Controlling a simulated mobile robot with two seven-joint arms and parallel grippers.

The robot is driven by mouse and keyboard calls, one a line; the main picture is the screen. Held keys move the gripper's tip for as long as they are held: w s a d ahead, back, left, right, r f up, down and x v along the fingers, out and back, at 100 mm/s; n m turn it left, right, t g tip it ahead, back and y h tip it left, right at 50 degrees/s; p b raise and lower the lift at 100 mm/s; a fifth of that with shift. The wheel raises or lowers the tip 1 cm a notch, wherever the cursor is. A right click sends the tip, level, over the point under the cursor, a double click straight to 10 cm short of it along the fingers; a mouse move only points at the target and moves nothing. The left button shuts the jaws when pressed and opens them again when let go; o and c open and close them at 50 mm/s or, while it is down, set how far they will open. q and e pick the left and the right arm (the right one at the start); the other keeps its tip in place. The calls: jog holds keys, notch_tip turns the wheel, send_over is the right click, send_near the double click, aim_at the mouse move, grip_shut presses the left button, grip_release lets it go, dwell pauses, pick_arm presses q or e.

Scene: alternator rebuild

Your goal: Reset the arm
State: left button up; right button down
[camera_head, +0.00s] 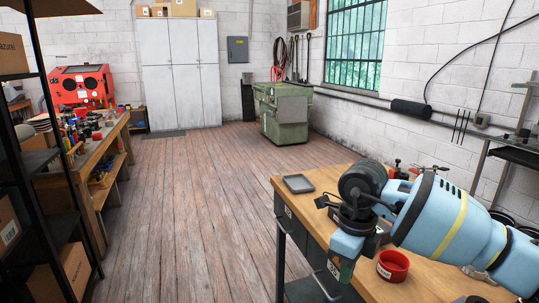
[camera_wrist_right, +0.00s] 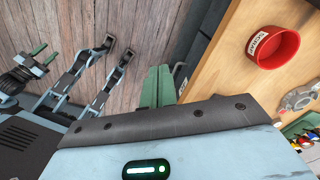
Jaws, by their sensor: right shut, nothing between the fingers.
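My right arm reaches in from the right of the head view over the wooden bench (camera_head: 430,285). My right gripper (camera_head: 345,270) points down at the bench's left edge. Its green fingers (camera_wrist_right: 157,88) are shut together and hold nothing. A red round bin (camera_head: 392,265) with a white label stands on the bench just right of the gripper, apart from it; it also shows in the right wrist view (camera_wrist_right: 272,46). My left gripper is outside the head view. What looks like its green fingers (camera_wrist_right: 42,53) shows small at the left of the right wrist view.
A dark shallow tray (camera_head: 298,184) lies at the bench's far left corner. Dark and red tools (camera_head: 398,170) sit behind my arm. A shelf rack (camera_head: 40,180) and a cluttered workbench (camera_head: 95,145) stand at left. The plank floor (camera_head: 200,200) between is clear.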

jog(key=s+a+f+m+g+y+p, duration=0.1)
jog(key=s+a+f+m+y, duration=0.1)
jog(key=s+a+m+y, duration=0.6)
jog(key=s+a+f+m+y+p, duration=0.1)
jog(key=s+a+y, duration=0.6)
jog(key=a+y, duration=0.5)
jog(key=s+d+f+m+t+h, duration=0.2)
jog(key=d+f+m+t+h, duration=1.2)
jog(key=m, duration=1.3)
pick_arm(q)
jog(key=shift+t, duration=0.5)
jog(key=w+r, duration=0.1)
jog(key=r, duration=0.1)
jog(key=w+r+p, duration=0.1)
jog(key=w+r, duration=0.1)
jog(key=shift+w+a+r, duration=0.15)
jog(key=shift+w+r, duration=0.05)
pick_arm(e)
jog(key=s+d+f+m+g+h, duration=0.2)
jog(key=s+d+f+m, duration=0.2)
jog(key=s+f, duration=0.4)
jog(key=s+d+f+m+g+h, duration=0.2)
jog(key=s+d+f+m, duration=0.2)
jog(key=s+d+f, duration=0.3)
jog(key=s+f, duration=0.1)
jog(key=s, duration=0.2)
jog(key=shift+s+f, duration=0.35)
